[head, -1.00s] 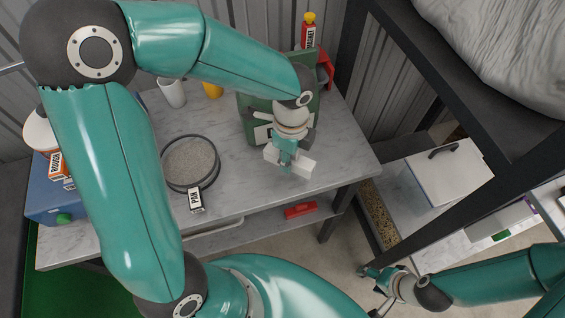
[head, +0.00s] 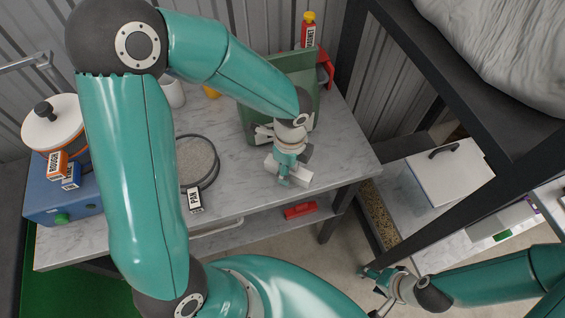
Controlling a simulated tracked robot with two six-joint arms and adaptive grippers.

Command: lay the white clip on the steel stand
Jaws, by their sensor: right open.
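My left gripper (head: 285,182) points down over the front right part of the marble-topped bench. It appears shut on a white block-like piece, which I take as the white clip (head: 302,178); it shows on both sides of the fingers. Whether the clip touches the bench top is unclear. My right gripper (head: 376,284) is open and empty, low over the floor at the lower right. I cannot make out a steel stand; my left arm hides part of the bench.
A green box-like item (head: 303,68) stands right behind my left gripper. A round sieve (head: 198,165) with a PEN-like label (head: 195,200) lies left of it. A red-labelled bottle (head: 308,32) stands at the back. A blue box (head: 60,205) bears a white-lidded pot (head: 52,125). A dark rack post stands right.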

